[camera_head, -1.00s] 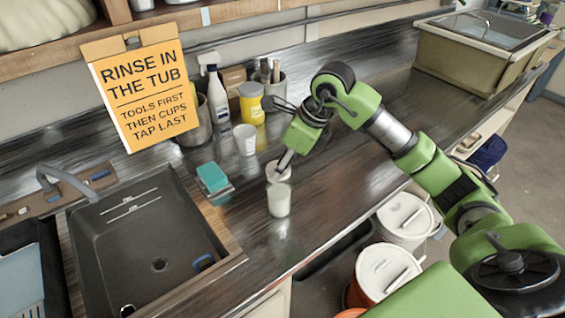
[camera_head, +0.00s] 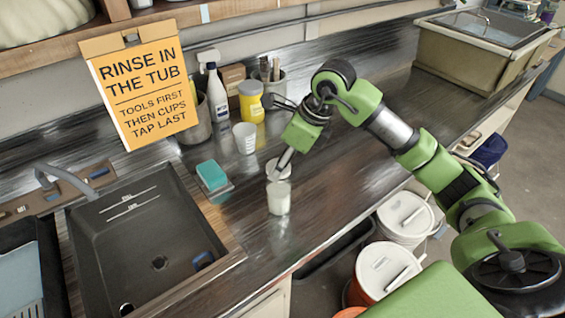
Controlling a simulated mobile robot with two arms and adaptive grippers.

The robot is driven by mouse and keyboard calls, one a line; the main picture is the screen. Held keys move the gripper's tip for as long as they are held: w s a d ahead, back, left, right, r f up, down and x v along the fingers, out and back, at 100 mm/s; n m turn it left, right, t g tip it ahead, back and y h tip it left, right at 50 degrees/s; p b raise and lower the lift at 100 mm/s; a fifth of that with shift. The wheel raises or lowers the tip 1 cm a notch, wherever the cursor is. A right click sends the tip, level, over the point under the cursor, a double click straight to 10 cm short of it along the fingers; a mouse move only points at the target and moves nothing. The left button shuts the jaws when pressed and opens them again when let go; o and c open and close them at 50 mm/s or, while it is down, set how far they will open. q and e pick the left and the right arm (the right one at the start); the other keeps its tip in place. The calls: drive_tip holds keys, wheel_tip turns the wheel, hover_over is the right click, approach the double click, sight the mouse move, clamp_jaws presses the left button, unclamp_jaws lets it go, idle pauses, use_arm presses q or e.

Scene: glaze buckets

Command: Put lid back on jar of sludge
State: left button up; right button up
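The jar (camera_head: 279,199) is a small whitish cup-like vessel standing upright near the front edge of the dark counter. A round pale lid (camera_head: 272,170) shows just behind and above its rim; I cannot tell whether it lies on the counter or is lifted. My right gripper (camera_head: 283,166) points down, its fingertips overlapping the lid. Its fingers look like one narrow wedge, so the gap between them is hidden, and so is any grip on the lid. The jar's contents cannot be made out. My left gripper is not in view.
A teal sponge (camera_head: 212,175) and a white cup (camera_head: 245,138) are to the left. The sink (camera_head: 150,245) is at left. Lidded buckets (camera_head: 388,272) stand below the front edge. Counter right of the lid is clear.

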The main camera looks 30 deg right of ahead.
drive_tip(key=shift+f+b, duration=0.85)
drive_tip(key=shift+b, duration=0.3)
idle(1.4)
drive_tip(key=o, duration=0.9)
drive_tip(key=shift+o, duration=0.2)
drive_tip(key=o, duration=0.4)
drive_tip(key=shift+r+p, duration=2.25)
drive_tip(key=shift+r, duration=1.25)
